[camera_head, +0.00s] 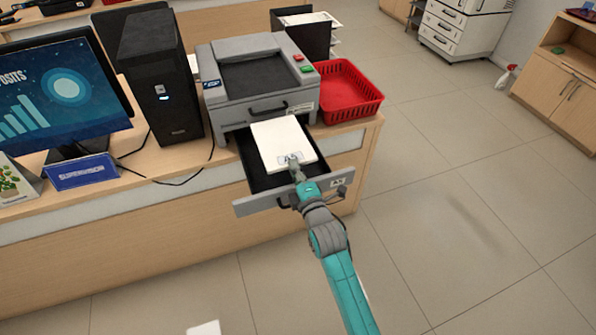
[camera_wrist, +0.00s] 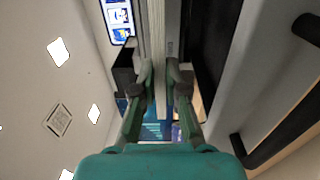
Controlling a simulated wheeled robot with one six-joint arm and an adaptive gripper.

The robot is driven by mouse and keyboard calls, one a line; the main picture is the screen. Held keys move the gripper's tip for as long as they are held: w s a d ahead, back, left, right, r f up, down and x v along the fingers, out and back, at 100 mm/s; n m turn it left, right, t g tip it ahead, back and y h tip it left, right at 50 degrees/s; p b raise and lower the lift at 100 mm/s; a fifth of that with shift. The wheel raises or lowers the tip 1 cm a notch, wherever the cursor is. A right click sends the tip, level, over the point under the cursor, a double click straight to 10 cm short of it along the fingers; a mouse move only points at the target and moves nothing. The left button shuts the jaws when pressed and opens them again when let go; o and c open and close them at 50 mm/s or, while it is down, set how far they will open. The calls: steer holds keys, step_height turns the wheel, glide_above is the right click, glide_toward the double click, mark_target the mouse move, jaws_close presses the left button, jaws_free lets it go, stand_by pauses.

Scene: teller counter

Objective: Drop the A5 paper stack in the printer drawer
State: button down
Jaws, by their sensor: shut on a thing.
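The white A5 paper stack (camera_head: 282,141) is over the open printer drawer (camera_head: 262,202), its far end near the printer body (camera_head: 261,82). My gripper (camera_head: 294,161) is shut on the near edge of the stack. In the wrist view the stack (camera_wrist: 157,35) shows edge-on between the two fingers (camera_wrist: 160,78). The drawer's dark inside shows to the left and right of the stack. I cannot tell whether the stack touches the drawer floor. My arm reaches in over the drawer's front panel.
A red basket (camera_head: 347,92) stands right of the printer. A black computer tower (camera_head: 166,85) and a monitor (camera_head: 66,95) stand to the left, with a blue sign (camera_head: 82,172). A cable lies on the counter.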

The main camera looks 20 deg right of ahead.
steer(key=shift+w+f, duration=0.2)
steer(key=shift+w, duration=0.5)
steer(key=shift+w+f, duration=0.2)
steer(key=shift+w, duration=0.5)
steer(key=shift+w+f, duration=0.2)
steer(key=shift+w, duration=0.5)
steer(key=c, duration=1.1)
jaws_free()
steer(key=shift+c, duration=0.2)
step_height(320, 180, up, 10)
steer(key=shift+f, duration=0.1)
